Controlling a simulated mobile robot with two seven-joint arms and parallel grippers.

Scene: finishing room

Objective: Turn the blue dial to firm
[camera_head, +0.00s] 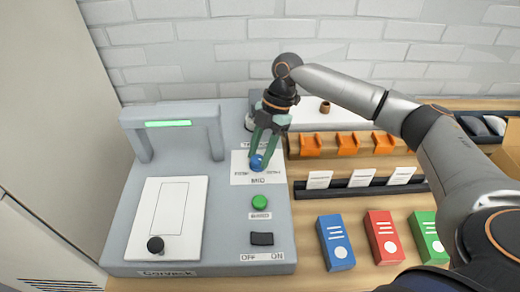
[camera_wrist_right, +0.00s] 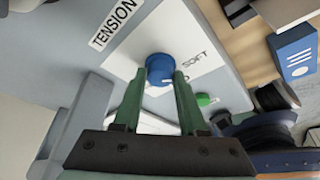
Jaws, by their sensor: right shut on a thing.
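The blue dial (camera_head: 257,163) sits on a white label plate (camera_head: 241,178) on the grey machine, with small printed words around it. In the right wrist view the blue dial (camera_wrist_right: 159,68) is between the fingertips, near the words TENSION and SOFT. My right gripper (camera_head: 262,158) comes down from above with its green fingers on the dial; in the wrist view the right gripper (camera_wrist_right: 157,80) is shut on it. The dial's pointer and exact setting cannot be made out. My left gripper is not in view.
The grey machine (camera_head: 227,225) carries a green button (camera_head: 260,202), a black rocker switch (camera_head: 262,239) marked OFF and ON, and an arch (camera_head: 128,135) with a green light. Blue (camera_head: 335,243), red (camera_head: 384,237) and green (camera_head: 428,234) boxes stand right. Orange pieces (camera_head: 347,144) line a rack behind.

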